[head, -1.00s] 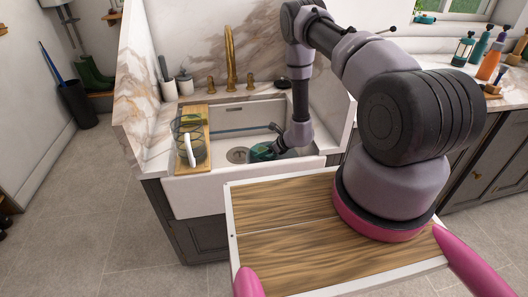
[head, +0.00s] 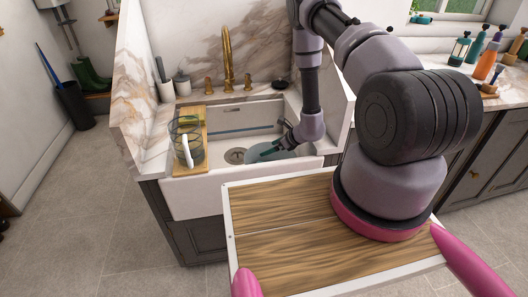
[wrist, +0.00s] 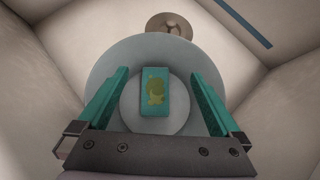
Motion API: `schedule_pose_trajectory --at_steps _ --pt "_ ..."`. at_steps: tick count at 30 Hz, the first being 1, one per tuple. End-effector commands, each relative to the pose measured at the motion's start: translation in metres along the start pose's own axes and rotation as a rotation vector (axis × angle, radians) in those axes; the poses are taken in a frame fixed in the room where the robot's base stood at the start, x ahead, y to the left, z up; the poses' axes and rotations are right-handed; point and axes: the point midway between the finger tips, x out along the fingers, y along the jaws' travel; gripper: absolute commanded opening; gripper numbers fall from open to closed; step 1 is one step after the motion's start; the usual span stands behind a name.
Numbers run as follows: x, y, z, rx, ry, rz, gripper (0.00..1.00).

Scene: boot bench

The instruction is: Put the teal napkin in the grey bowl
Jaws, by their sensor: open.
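The grey bowl (wrist: 105,65) sits in the sink basin, seen from above in the wrist view. The teal napkin (wrist: 148,107), a small folded rectangle with a yellow mark, lies inside it over the round bottom. My gripper (wrist: 159,75) is open above the bowl, with one teal finger on each side of the napkin and clear gaps between. In the head view the bowl (head: 290,153) shows as a pale shape in the right part of the sink, partly hidden by my gripper (head: 268,151). The napkin cannot be made out there.
The sink (head: 190,190) has steep walls close around my gripper. Its drain (wrist: 170,25) lies just beyond the bowl. A brass faucet (head: 228,65) stands behind.

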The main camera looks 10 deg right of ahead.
Motion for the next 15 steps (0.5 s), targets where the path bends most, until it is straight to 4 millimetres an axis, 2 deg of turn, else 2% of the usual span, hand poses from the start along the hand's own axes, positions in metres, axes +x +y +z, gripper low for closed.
schedule_pose_trajectory --at_steps 1,6,10,15 --pt "-0.012 -0.001 0.001 0.003 0.0 -0.002 1.0" --pt "-0.041 -0.001 0.0 0.002 -0.001 -0.002 1.0" --pt "-0.052 0.0 0.0 0.0 0.0 0.0 1.0" --pt "-0.056 0.0 0.0 -0.001 -0.001 0.0 1.0"
